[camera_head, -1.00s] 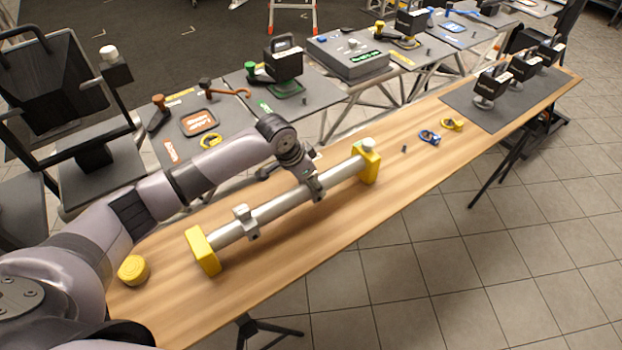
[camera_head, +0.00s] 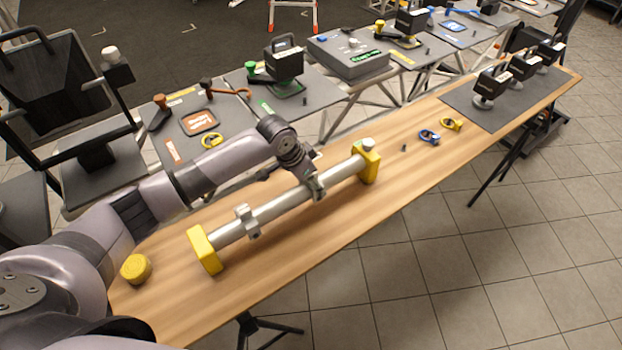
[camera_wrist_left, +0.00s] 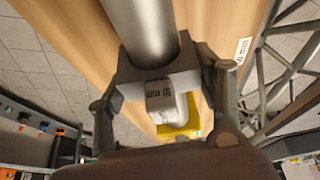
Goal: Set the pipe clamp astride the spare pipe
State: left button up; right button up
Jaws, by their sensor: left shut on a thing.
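The grey spare pipe (camera_head: 278,207) lies across two yellow end supports (camera_head: 204,249) on the wooden table. My left gripper (camera_head: 314,186) is over the pipe's far half, shut on a grey pipe clamp (camera_wrist_left: 158,78) marked "50 mm". In the left wrist view, the gripper's fingers (camera_wrist_left: 161,108) hold the clamp from both sides. The pipe (camera_wrist_left: 140,25) runs into the clamp's saddle, and the clamp appears to sit astride it. Whether it is fully seated is hidden. Another grey clamp (camera_head: 246,221) sits on the pipe's near half. My right gripper is out of view.
A yellow round object (camera_head: 136,268) lies at the table's near end. Blue (camera_head: 429,136) and yellow (camera_head: 451,124) rings lie beyond the pipe. Black-handled devices stand on a dark mat (camera_head: 488,105) at the far end. The table's right front is clear.

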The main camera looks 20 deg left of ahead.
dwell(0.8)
pick_arm(q)
jog(key=o, duration=1.5)
jog(key=shift+f, duration=0.1)
jog(key=shift+o, duration=0.2)
